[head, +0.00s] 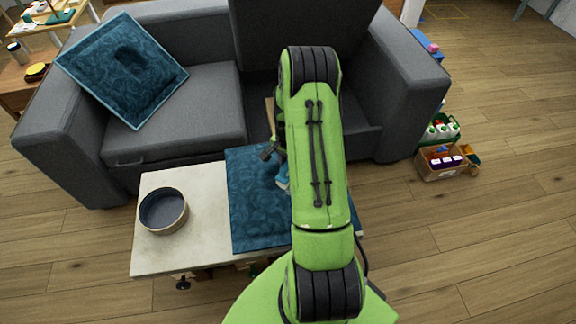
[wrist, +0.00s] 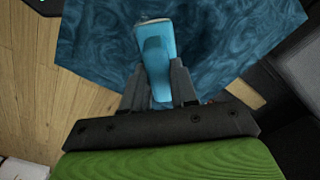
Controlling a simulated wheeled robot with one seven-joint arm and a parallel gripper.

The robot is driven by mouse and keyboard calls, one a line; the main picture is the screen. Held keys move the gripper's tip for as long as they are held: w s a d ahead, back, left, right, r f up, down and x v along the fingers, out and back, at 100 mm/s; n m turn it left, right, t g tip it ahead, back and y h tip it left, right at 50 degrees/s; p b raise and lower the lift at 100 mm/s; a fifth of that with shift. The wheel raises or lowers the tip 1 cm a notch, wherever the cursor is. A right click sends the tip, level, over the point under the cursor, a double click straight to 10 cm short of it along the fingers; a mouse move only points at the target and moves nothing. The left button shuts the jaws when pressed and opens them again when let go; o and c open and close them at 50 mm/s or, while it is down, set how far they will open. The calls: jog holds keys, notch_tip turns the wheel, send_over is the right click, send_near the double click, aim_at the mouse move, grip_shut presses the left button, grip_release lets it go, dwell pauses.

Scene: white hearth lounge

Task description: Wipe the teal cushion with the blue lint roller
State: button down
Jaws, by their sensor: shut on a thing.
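A teal patterned cushion (head: 255,210) lies flat on a pale low table, partly hidden by my arm in the head view. It fills the top of the wrist view (wrist: 220,35). My gripper (wrist: 159,84) is shut on the blue lint roller (wrist: 154,48), whose head lies over the cushion; I cannot tell whether it touches. In the head view only a bit of the roller (head: 283,184) shows beside my gripper (head: 274,160). A second teal cushion (head: 108,85), with a dark dent or patch, leans on the sofa's left arm.
The pale table (head: 205,235) also holds a round dark-lined bowl (head: 163,211) left of the cushion. A grey sofa (head: 190,105) stands behind. A box of bottles (head: 440,162) sits on the wooden floor to the right. The floor at right front is clear.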

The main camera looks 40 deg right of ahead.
jog(key=shift+r+p, duration=1.7)
jog(key=shift+r, duration=0.95)
